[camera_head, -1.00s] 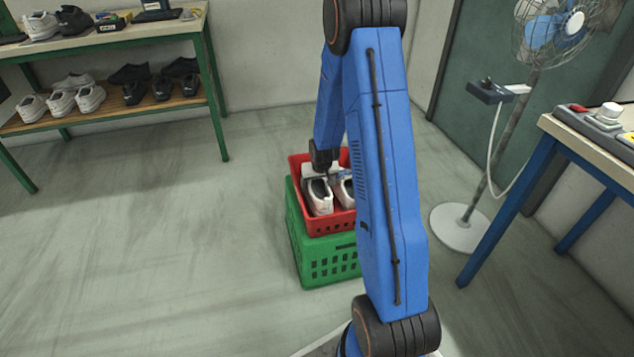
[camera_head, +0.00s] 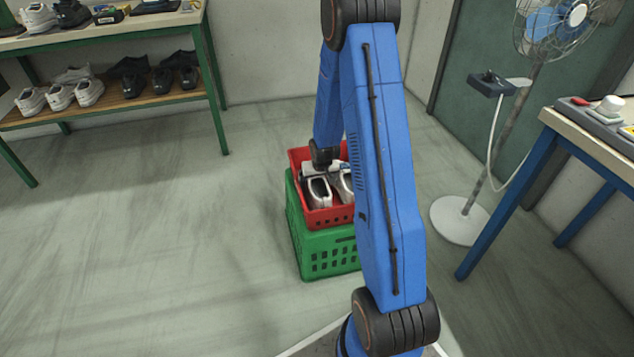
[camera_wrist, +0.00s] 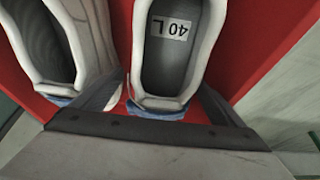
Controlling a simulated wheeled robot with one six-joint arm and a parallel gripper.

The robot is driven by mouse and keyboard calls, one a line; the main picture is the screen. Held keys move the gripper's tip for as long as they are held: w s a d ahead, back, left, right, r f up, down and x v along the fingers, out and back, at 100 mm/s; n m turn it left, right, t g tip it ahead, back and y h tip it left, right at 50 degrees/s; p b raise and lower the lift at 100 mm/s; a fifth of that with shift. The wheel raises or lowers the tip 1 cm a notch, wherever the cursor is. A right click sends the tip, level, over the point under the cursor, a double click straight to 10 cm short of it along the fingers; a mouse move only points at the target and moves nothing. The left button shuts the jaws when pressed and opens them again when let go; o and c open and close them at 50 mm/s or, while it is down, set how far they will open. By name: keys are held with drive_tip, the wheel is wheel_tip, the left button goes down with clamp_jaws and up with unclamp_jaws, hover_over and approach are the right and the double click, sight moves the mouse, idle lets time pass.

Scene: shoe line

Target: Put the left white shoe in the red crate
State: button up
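The red crate (camera_head: 330,217) sits on a green crate, with two white shoes inside. The white shoe on the left (camera_head: 319,192) is at my gripper (camera_head: 319,177); the other white shoe (camera_head: 345,184) is partly hidden by my arm. In the wrist view, a white shoe with a "40 L" label (camera_wrist: 168,45) lies in the red crate (camera_wrist: 285,30). My gripper's fingers (camera_wrist: 162,98) stand on either side of its heel, with red showing in the gaps beside it. The other shoe (camera_wrist: 45,45) lies alongside, close to one finger.
The green crate (camera_head: 330,256) stands on the floor under the red one. A shoe rack (camera_head: 110,112) with several white and black shoes is at left. A fan (camera_head: 470,215) and a blue-legged table (camera_head: 505,210) stand at right. The floor left of the crates is clear.

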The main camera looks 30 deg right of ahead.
drive_tip(key=v, duration=1.7)
drive_tip(key=shift+r, duration=0.2)
idle(0.7)
drive_tip(key=shift+a, duration=0.1)
idle(0.3)
drive_tip(key=s+a+r+n, duration=0.2)
drive_tip(key=s+a+r, duration=0.9)
drive_tip(key=s+r, duration=0.4)
drive_tip(key=s+a+r, duration=0.2)
drive_tip(key=s+r, duration=0.1)
drive_tip(key=s, duration=0.6)
drive_tip(key=s+a+r+n+y, duration=0.1)
drive_tip(key=s+a+r, duration=0.2)
drive_tip(key=s, duration=0.6)
drive_tip(key=shift+a+r, duration=0.25)
drive_tip(key=shift+a, duration=0.05)
drive_tip(key=shift+w, duration=0.1)
